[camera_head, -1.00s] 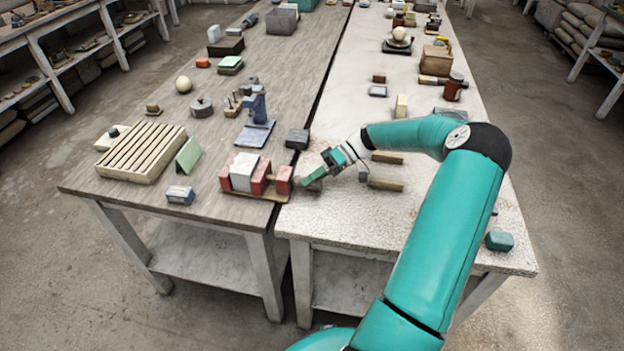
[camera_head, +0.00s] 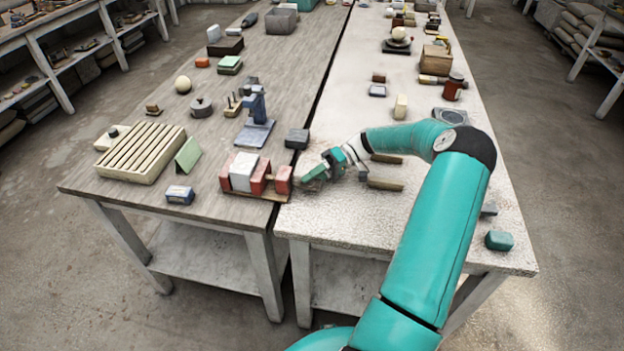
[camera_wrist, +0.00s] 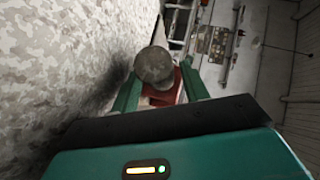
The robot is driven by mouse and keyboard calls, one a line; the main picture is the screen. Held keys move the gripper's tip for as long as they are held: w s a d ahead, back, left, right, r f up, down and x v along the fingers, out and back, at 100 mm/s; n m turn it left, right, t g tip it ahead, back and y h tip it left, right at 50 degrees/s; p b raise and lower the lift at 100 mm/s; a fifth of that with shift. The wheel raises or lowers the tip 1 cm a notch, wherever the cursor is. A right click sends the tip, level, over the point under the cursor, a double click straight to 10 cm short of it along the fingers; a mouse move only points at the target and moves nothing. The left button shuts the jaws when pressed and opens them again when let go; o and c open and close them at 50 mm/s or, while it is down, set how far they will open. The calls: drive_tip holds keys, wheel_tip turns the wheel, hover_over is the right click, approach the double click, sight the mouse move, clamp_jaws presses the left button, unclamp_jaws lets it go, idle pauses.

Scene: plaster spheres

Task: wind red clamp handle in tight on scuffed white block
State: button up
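The red clamp (camera_head: 259,177) stands at the right edge of the wooden table, its red jaws on either side of the scuffed white block (camera_head: 243,172). A separate red end piece (camera_head: 283,180) sits at its right, on the side of my gripper (camera_head: 312,176). In the wrist view my gripper (camera_wrist: 161,72) has its two green fingers apart, on either side of a round grey knob (camera_wrist: 154,66), likely the handle end. Red clamp parts (camera_wrist: 183,84) show behind it. A gap shows by the right finger; the left finger is close to the knob. The handle is mostly hidden in the head view.
A slatted wooden rack (camera_head: 142,153), a green wedge (camera_head: 188,154) and a small blue-grey block (camera_head: 180,195) lie left of the clamp. A dark block (camera_head: 297,139) lies behind my gripper. Two wooden bars (camera_head: 385,185) lie under my forearm on the pale table.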

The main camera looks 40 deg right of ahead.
drive_tip(key=shift+o, duration=0.5)
drive_tip(key=v, duration=1.3)
drive_tip(key=shift+d+r, duration=0.15)
drive_tip(key=shift+d, duration=0.15)
